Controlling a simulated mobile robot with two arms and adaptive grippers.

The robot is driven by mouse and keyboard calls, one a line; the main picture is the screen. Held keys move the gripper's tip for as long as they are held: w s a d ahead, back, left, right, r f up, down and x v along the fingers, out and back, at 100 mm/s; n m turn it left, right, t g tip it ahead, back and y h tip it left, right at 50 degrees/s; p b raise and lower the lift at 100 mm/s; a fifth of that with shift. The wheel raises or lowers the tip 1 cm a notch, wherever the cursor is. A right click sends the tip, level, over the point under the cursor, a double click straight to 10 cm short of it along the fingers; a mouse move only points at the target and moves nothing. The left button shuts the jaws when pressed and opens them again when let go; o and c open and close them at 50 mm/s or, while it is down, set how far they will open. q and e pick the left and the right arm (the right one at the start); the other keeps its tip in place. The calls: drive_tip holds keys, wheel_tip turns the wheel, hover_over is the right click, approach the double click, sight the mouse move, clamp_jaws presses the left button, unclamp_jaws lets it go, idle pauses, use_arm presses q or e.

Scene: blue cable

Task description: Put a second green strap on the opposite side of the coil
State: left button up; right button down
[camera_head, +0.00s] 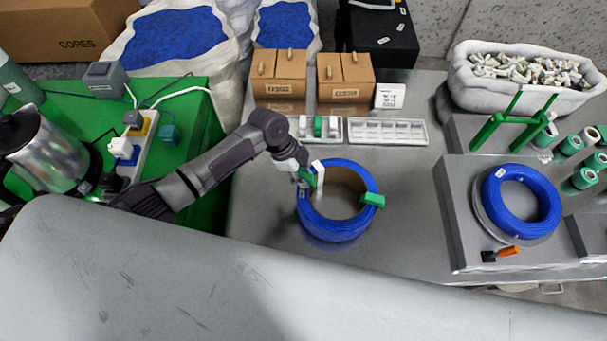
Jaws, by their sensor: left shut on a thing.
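The blue cable coil (330,231) stands on the grey table, with its round opening facing up. One green strap (373,200) sits on the coil's right side. My left gripper (310,178) is at the coil's upper left rim, shut on a second green strap (305,174). The gripper partly hides that strap, and I cannot tell whether it touches the coil or how far it wraps round it. My right gripper is not in view.
A compartment tray (307,138) with a green piece in it and a second tray (388,121) stand behind the coil, before cardboard boxes (345,78). Another blue coil (522,210) lies on a grey block at right, near an orange-handled tool (508,251). Table between coils is clear.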

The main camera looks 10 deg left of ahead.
use_arm(q)
drive_tip(key=shift+r, duration=0.2)
idle(0.3)
drive_tip(key=shift+r+p, duration=0.45)
drive_tip(key=shift+p, duration=0.15)
drive_tip(key=shift+f, duration=0.35)
drive_tip(key=shift+f+b, duration=0.65)
drive_tip(key=shift+b, duration=0.1)
drive_tip(key=shift+f, duration=0.15)
drive_tip(key=shift+f, duration=0.15)
drive_tip(key=shift+r, duration=0.3)
